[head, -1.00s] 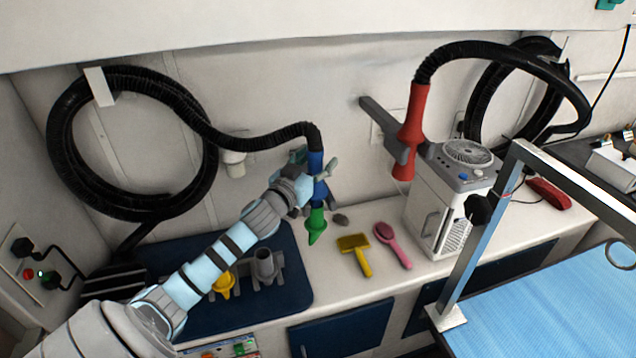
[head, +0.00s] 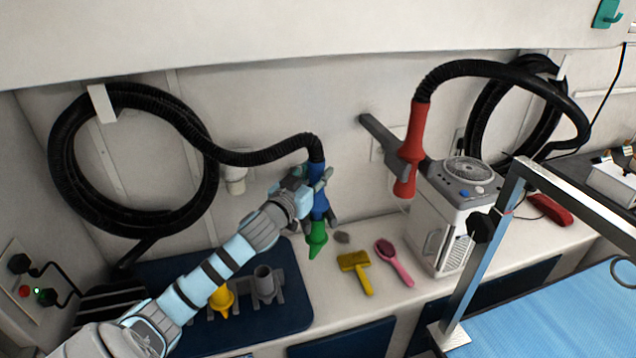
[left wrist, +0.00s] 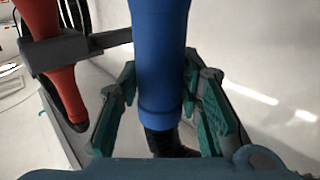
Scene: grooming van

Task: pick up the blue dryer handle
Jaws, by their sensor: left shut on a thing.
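The blue dryer handle (head: 319,202) hangs at the end of a black hose, with a green nozzle (head: 316,239) at its lower end. My left gripper (head: 318,191) is shut on the blue handle, above the counter. In the left wrist view the blue handle (left wrist: 158,55) stands between the two teal-padded fingers (left wrist: 160,108), with the black hose (left wrist: 165,143) at its near end. The green nozzle is out of the left wrist view. My right gripper is not in view.
A red dryer handle (head: 411,150) sits in a grey wall bracket (head: 381,133) to the right. A yellow brush (head: 355,262) and a pink brush (head: 390,255) lie on the counter (head: 335,290). A dark blue mat (head: 290,315) holds a yellow nozzle (head: 221,300) and a grey nozzle (head: 265,282).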

